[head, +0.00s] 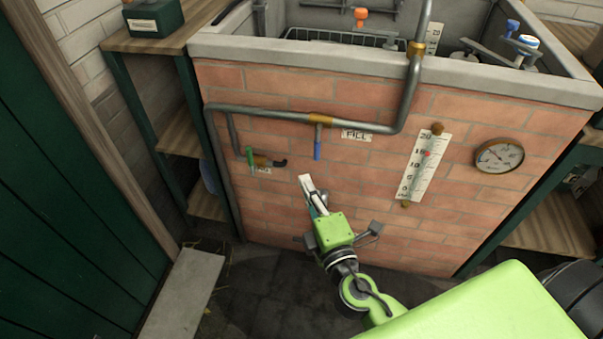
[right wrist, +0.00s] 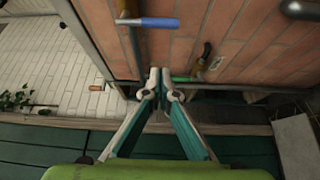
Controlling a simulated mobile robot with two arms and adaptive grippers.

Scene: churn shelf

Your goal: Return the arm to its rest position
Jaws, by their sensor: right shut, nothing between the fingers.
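My right gripper (head: 305,181) is in front of the brick wall (head: 290,215) of the vat, below the pipe. Its fingers are together and empty. In the right wrist view the shut fingertips (right wrist: 160,75) show against the bricks, with nothing between them. The blue-handled valve (head: 317,149) is above the gripper and apart from it. The green-handled valve (head: 251,158) is to the upper left, also apart; it shows in the right wrist view too (right wrist: 186,79). My left gripper is not in view.
The grey pipe (head: 270,113) runs along the wall, with a level gauge (head: 418,165) and a round dial (head: 499,156) to the right. Wooden shelves (head: 178,140) and a dark green door (head: 60,190) stand at left. The stone floor (head: 265,290) below looks open.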

